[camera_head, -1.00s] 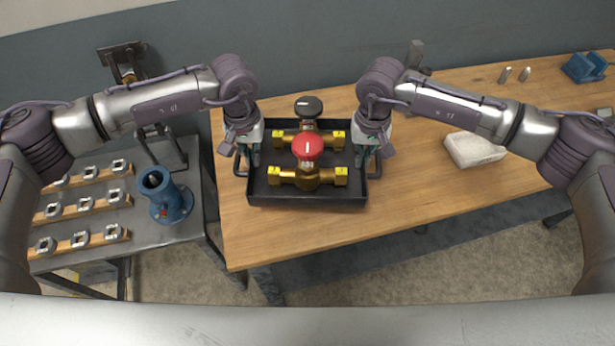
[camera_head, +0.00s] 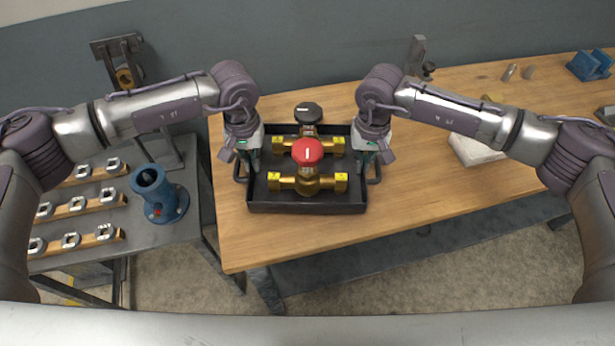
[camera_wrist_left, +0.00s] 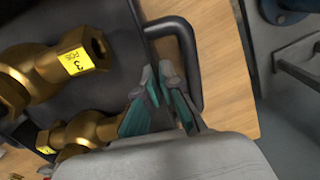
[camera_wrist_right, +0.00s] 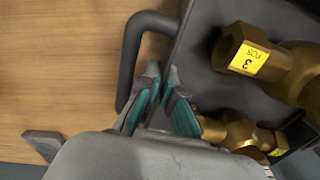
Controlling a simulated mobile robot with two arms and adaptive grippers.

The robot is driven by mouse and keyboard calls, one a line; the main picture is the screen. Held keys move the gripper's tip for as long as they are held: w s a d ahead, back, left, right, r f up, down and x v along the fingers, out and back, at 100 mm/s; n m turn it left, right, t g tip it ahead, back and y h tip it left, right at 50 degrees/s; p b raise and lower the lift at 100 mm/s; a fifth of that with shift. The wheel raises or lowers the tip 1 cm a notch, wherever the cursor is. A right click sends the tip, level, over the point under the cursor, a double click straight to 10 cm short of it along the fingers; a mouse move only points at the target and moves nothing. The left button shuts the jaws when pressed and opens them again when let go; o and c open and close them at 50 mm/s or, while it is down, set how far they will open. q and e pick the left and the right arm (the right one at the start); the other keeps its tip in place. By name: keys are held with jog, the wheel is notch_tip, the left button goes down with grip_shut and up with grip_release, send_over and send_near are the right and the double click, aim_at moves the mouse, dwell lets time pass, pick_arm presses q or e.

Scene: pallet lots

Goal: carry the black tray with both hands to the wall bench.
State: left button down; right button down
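The black tray (camera_head: 306,205) is level over the wooden wall bench (camera_head: 290,237), near its left end, and carries two brass valves, one with a red knob (camera_head: 307,152), one with a black knob (camera_head: 308,111). I cannot tell whether its bottom touches the wood. My left gripper (camera_head: 243,160) is at its left side and my right gripper (camera_head: 376,158) at its right side. In the left wrist view (camera_wrist_left: 160,78) and right wrist view (camera_wrist_right: 163,75), fingertips are close together at the tray edge beside the looped handles. The exact contact is partly hidden.
A grey side table (camera_head: 190,222) at left holds a blue flanged pipe (camera_head: 158,194) and wooden strips with metal pieces. A pale block (camera_head: 473,150) and a blue bracket (camera_head: 587,65) are on the bench's right.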

pick_arm(q)
jog(key=shift+f+b, duration=0.5)
jog(key=shift+f, duration=0.15)
pick_arm(e)
jog(key=shift+f, duration=0.65)
pick_arm(q)
jog(key=c, duration=1.3)
grip_release()
jog(key=shift+a, duration=0.1)
pick_arm(e)
jog(key=c, duration=1.3)
grip_release()
jog(key=shift+d, duration=0.1)
pick_arm(q)
notch_tip(320, 180, up, 8)
jog(key=shift+f, duration=0.2)
pick_arm(e)
jog(key=shift+s, duration=0.1)
pick_arm(q)
jog(key=shift+s+r, duration=0.1)
jog(key=shift+r, duration=0.05)
pick_arm(e)
jog(key=shift+r, duration=0.15)
notch_tip(320, 180, up, 12)
jog(key=shift+f, duration=0.1)
pick_arm(q)
jog(key=shift+r, duration=0.1)
